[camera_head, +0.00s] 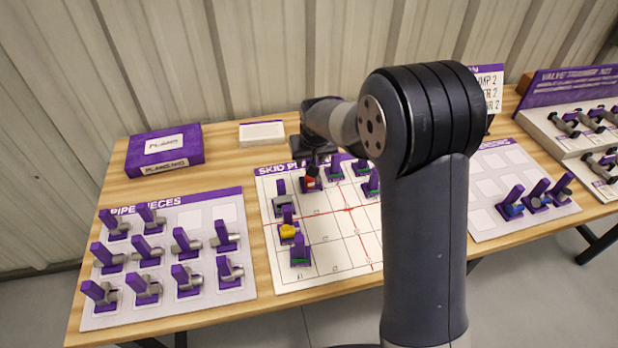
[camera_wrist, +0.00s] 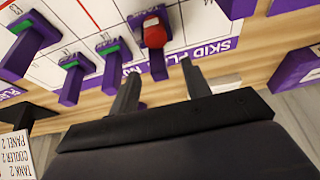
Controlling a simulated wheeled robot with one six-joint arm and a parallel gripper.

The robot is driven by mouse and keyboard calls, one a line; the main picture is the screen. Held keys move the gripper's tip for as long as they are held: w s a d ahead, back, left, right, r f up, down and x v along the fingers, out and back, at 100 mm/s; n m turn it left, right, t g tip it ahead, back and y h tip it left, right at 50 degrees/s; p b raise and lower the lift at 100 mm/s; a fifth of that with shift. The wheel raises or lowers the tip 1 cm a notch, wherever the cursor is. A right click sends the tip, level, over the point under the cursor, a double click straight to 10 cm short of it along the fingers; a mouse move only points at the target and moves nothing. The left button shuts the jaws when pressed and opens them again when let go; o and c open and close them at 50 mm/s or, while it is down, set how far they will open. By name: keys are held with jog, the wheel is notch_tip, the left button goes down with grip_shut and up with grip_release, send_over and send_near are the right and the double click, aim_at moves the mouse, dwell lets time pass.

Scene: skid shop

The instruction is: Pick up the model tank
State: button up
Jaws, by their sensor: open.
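A purple-handled piece with a rounded red body stands on the skid plan board (camera_head: 345,260), near its top edge, in the head view (camera_head: 311,184). In the wrist view this red piece (camera_wrist: 154,36) sits at top centre, its purple handle pointing down toward my gripper. No label on it can be read, so I cannot tell for sure that it is the model tank. My gripper (camera_wrist: 160,70) is open and empty. Its fingertips show on either side of the handle's end in the picture; I cannot tell the depth between them. In the head view, my arm partly hides the board.
Purple-handled green pieces (camera_head: 334,170) stand beside the red piece; a yellow piece (camera_head: 289,231) is at the board's left. The pipe pieces board (camera_head: 190,215), purple box (camera_head: 165,149) and white card (camera_head: 262,133) lie left. A valve stand (camera_head: 575,100) is at right.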

jog(key=shift+w+p+x, duration=0.15)
jog(key=shift+p+x, duration=0.2)
jog(key=shift+x, duration=1.35)
jog(key=shift+w+p+x, duration=0.2)
jog(key=shift+p+x, duration=0.1)
jog(key=shift+x, duration=1.35)
jog(key=shift+d+r, duration=0.1)
jog(key=shift+d, duration=0.05)
jog(key=shift+c, duration=0.2)
grip_shut()
